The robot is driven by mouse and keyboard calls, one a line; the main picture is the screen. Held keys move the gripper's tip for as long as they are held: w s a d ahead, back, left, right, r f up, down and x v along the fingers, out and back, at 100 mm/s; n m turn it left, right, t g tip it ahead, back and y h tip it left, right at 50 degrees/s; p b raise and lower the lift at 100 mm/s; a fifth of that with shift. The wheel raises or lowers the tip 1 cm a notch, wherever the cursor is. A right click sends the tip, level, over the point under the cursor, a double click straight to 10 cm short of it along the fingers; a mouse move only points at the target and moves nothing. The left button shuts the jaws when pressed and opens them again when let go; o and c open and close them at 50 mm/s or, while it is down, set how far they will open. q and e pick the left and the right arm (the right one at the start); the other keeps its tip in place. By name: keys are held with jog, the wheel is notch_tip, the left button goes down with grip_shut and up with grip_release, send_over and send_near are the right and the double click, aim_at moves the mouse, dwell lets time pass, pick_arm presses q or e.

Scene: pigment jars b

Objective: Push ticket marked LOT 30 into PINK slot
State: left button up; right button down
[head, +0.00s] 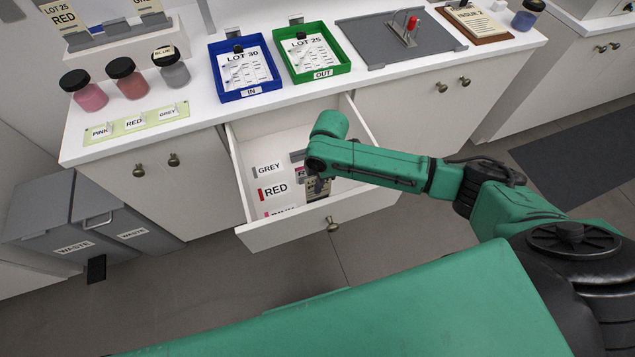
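An open drawer (258,234) shows white labels GREY (266,169), RED (273,191) and PINK (281,212); the PINK label, nearest the drawer front, is partly cut off by the front panel. My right gripper (318,187) points down into the drawer, to the right of the labels. A small tan card, apparently a ticket (318,195), shows at its fingertips; its writing is too small to read. The slots are mostly hidden by my arm and the drawer front. A sheet marked LOT 30 (243,70) lies in the blue IN tray (238,97). My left gripper is out of view.
The green OUT tray (322,77) holds a LOT 25 sheet. Pink (88,97), red (132,86) and grey (175,76) jars stand at left behind a label strip (132,124). A LOT 25 RED ticket (62,16) stands at upper left. Waste bins (95,225) are below left.

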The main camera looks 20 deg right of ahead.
aim_at(316, 197)
jog(key=shift+f, duration=0.1)
jog(key=shift+f+b, duration=1.2)
jog(key=shift+f, duration=0.85)
jog(key=shift+r, duration=0.1)
jog(key=c, duration=1)
grip_release()
notch_tip(316, 197, up, 6)
jog(key=p, duration=0.7)
jog(key=shift+r, duration=0.1)
jog(key=shift+d, duration=0.1)
